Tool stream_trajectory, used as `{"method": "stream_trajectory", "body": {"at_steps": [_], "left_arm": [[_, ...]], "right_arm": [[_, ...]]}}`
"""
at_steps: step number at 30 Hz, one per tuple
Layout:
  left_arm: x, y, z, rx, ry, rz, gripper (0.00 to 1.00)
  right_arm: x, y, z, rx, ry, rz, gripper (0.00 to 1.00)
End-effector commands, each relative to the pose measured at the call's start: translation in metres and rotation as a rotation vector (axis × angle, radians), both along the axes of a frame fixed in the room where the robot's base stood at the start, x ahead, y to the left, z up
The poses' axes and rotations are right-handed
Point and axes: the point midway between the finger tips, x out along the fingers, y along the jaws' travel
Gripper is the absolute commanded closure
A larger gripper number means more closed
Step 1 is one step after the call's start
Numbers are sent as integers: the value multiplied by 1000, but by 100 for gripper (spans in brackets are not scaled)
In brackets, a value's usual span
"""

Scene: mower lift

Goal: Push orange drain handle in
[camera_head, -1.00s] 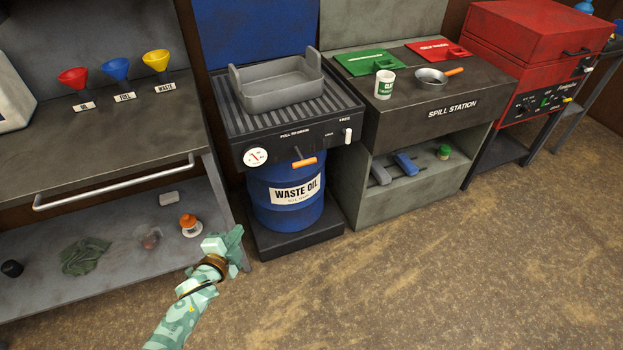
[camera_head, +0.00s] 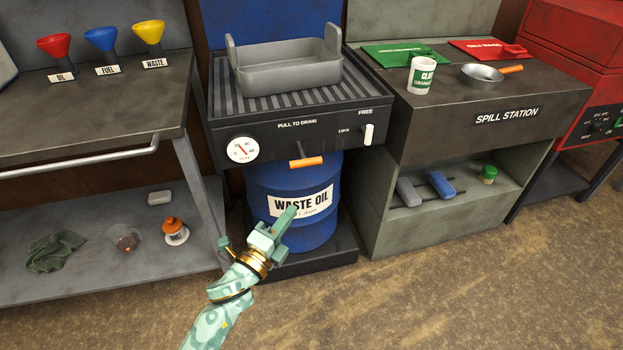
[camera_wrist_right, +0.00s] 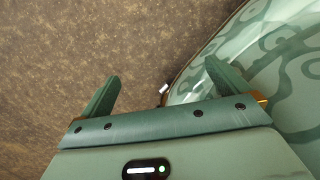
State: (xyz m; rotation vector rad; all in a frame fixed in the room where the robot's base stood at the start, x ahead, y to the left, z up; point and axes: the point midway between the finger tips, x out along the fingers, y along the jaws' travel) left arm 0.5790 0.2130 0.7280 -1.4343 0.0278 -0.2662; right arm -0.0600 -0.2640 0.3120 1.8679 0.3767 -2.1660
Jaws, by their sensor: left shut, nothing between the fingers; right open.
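The orange drain handle (camera_head: 306,162) is a short bar on a dark stem. It sticks out from the front of the drain unit, under the "PULL TO DRAIN" label (camera_head: 297,125). My left gripper (camera_head: 288,217) is shut and empty, in front of the blue waste oil drum (camera_head: 262,180), below the handle and apart from it in the head view. My right gripper (camera_wrist_right: 165,90) shows only in its wrist view, with its fingers apart and nothing between them, over brown floor.
A round gauge (camera_head: 243,149) and a white lever (camera_head: 368,134) flank the handle on the panel. A grey pan (camera_head: 288,75) sits on the ribbed top. The spill station (camera_head: 506,117) stands right, a metal bench (camera_head: 100,115) left. Open floor lies in front.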

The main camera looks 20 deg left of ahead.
Motion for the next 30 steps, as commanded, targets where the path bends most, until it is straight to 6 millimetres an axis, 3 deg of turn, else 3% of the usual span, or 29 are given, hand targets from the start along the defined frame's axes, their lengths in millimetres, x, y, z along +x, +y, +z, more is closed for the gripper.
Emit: {"method": "stream_trajectory", "body": {"at_steps": [12, 15, 21, 30], "left_arm": [[84, -17, 9, -1, 2, -1, 100], [98, -8, 13, 2, 3, 1, 100], [113, 3, 18, -1, 2, 0, 100], [116, 5, 20, -3, 3, 0, 100]], "right_arm": [[4, -10, -13, -16, 17, 36, 0], [6, -12, -14, -19, 18, 43, 0], [9, -14, -16, -23, 19, 51, 0], [8, -15, -16, -25, 22, 55, 0]]}}
